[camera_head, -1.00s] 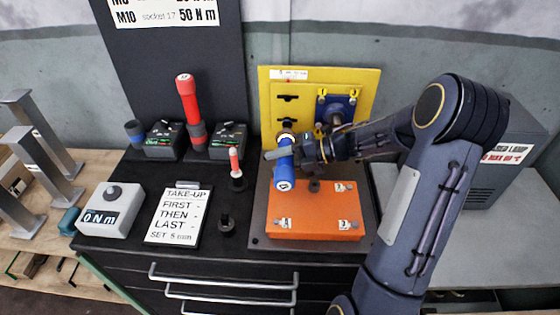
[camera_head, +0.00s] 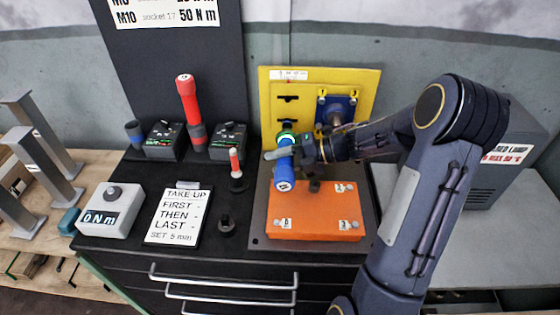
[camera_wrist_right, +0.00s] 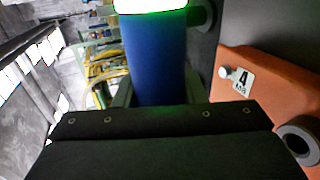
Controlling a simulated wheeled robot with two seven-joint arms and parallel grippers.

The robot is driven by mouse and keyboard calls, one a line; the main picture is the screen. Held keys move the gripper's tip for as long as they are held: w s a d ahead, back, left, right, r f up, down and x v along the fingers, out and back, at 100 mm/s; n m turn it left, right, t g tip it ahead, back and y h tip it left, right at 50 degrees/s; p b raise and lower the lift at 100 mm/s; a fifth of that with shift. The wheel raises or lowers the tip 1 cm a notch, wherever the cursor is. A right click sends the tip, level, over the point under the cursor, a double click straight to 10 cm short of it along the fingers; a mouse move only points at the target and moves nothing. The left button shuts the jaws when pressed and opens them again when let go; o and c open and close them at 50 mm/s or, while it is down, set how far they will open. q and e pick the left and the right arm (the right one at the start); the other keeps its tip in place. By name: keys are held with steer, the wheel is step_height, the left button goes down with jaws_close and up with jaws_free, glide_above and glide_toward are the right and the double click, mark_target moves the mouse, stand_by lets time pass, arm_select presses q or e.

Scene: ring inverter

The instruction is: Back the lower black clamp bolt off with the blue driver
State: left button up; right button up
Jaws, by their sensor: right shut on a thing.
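The blue driver (camera_head: 284,177) is held by my right gripper (camera_head: 287,152) in front of the yellow panel (camera_head: 366,85). The driver points toward the panel, its blue handle end toward me. A ring on the driver glows green. In the right wrist view the blue handle (camera_wrist_right: 155,60) stands between the jaws, with the green glow at the top edge. The lower black clamp bolt is hidden behind the driver and gripper; I cannot tell whether the driver's tip sits on it. A black slotted clamp (camera_head: 288,98) shows higher on the panel. My left gripper is not in view.
An orange box (camera_head: 312,215) with numbered tags lies below the driver. A blue motor mount (camera_head: 337,108) sits right on the panel. A red driver (camera_head: 188,100) stands in a dock at left.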

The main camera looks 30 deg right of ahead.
mark_target(279, 175)
steer(key=shift+w+d+r, duration=0.1)
steer(key=shift+r, duration=0.05)
steer(key=shift+s+a+b, duration=0.15)
steer(key=shift+s+a, duration=0.3)
steer(key=shift+s, duration=0.25)
steer(key=shift+s+a+b, duration=0.15)
steer(key=shift+s+a, duration=0.3)
steer(key=shift+s, duration=0.25)
steer(key=shift+s+a+b, duration=0.15)
steer(key=shift+s+a, duration=0.3)
steer(key=shift+s, duration=0.25)
